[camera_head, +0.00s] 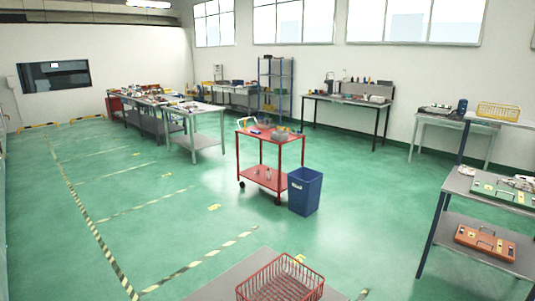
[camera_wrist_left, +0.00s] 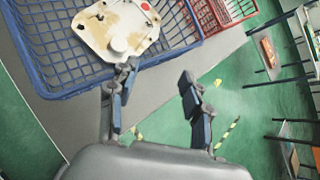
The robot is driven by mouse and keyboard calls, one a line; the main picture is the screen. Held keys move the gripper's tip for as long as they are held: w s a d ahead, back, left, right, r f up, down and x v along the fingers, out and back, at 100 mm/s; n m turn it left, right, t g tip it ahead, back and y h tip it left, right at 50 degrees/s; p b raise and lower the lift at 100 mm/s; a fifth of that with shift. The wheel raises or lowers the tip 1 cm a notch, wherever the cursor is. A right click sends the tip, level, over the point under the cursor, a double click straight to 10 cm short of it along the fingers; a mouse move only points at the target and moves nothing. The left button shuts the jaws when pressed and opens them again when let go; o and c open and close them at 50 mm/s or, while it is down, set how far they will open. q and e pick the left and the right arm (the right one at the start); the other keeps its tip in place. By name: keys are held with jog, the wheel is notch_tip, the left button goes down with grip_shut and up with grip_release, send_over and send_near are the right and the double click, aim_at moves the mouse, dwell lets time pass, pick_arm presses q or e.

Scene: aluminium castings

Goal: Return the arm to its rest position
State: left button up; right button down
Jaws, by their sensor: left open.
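My left gripper (camera_wrist_left: 159,79) is open, its two fingers spread with nothing between them. In the left wrist view a blue wire basket (camera_wrist_left: 62,75) is beyond the fingers, at the upper left. A cream casting (camera_wrist_left: 117,28) with brownish patches and a red dot lies in it. The left finger overlaps the casting's lower edge in the picture; I cannot tell whether they touch. Neither of my arms shows in the head view, and my right gripper is in no frame.
A red wire basket (camera_head: 281,282) stands on a grey tabletop (camera_head: 222,281) at the bottom of the head view. Beyond are a red cart (camera_head: 268,137) and a blue bin (camera_head: 305,191). A shelved table (camera_head: 456,185) is at right. Green floor lies open at left.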

pick_arm(q)
jog(key=s+a+r+n+g+y, duration=0.1)
jog(key=s+a+r+n+g, duration=0.2)
jog(key=s+n, duration=1)
jog(key=s+a+r+n+g+y, duration=0.1)
jog(key=s+a+n+g, duration=0.45)
jog(key=n, duration=1.35)
jog(key=s+f+b, duration=0.2)
jog(key=f+b, duration=0.2)
jog(key=f, duration=1.3)
jog(key=s+f+b, duration=0.2)
jog(key=f+b, duration=0.2)
jog(key=f, duration=1.2)
jog(key=s+a+f+b, duration=0.1)
jog(key=s+f+b, duration=0.2)
jog(key=s+f, duration=0.5)
jog(key=s+a+f+b, duration=0.1)
jog(key=s+f+b, duration=0.2)
jog(key=s+f, duration=0.5)
notch_tip(320, 180, down, 8)
jog(key=shift+s+a+r+g, duration=0.25)
jog(key=shift+s+a+g, duration=0.05)
jog(key=shift+a+g, duration=0.1)
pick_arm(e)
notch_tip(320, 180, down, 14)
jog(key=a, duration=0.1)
